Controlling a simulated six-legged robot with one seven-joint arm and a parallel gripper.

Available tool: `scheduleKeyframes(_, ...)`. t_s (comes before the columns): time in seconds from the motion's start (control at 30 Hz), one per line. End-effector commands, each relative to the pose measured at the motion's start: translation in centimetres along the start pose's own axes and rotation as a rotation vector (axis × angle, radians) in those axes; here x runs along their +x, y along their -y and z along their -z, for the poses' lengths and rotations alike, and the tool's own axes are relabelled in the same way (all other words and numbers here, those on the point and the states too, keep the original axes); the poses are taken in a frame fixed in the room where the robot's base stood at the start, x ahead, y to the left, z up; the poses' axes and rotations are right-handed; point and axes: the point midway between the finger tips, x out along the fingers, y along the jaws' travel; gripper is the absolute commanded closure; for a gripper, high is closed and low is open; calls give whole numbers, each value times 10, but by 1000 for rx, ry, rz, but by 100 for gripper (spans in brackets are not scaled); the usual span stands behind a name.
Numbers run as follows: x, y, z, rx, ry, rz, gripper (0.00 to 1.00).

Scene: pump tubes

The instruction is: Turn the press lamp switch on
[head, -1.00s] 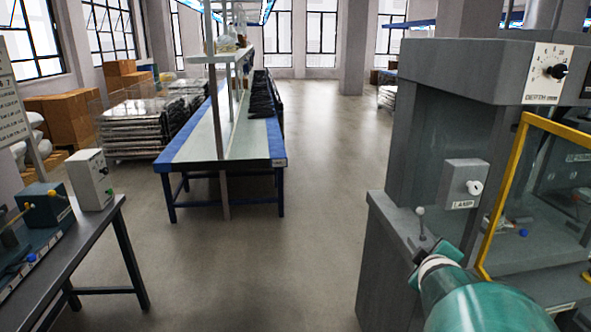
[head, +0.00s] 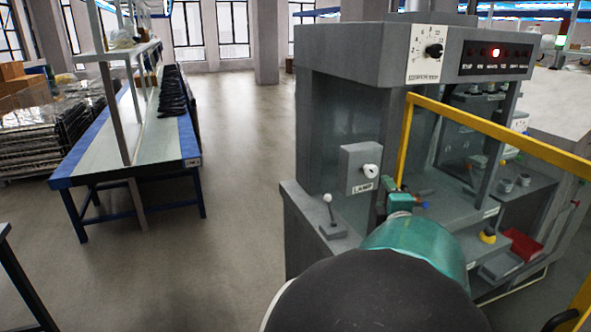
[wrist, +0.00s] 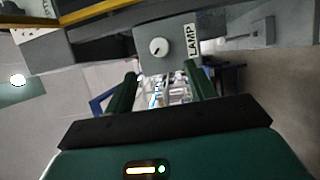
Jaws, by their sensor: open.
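The lamp switch (head: 370,170) is a white round knob on a grey box, marked LAMP, on the side of the grey press (head: 335,120). In the wrist view the switch knob (wrist: 158,46) lies ahead, just beyond and between the fingertips, with the LAMP label to its right. My gripper (wrist: 162,85) is open and empty, its two dark green fingers spread apart. It looks apart from the knob. In the head view my green and black arm reaches toward the press, and it hides much of the gripper.
A yellow frame (head: 405,150) stands just right of the switch. A small lever with a white ball (head: 328,200) rises from the ledge below it. A dial (head: 433,50) and a lit red indicator (head: 496,52) are above. A workbench (head: 120,150) stands left, with open floor between.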

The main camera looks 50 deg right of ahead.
Motion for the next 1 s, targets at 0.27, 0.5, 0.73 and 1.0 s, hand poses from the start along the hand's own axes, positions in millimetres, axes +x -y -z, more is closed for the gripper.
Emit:
scheduleKeyframes(0.27, 54, 1, 1, 3, 1, 1, 45)
scheduleKeyframes(0.5, 98, 1, -1, 3, 3, 2, 45)
scheduleKeyframes(0.73, 117, 0, -2, 3, 4, 1, 45)
scheduleKeyframes(1.0, 118, 0, -3, 2, 4, 1, 49)
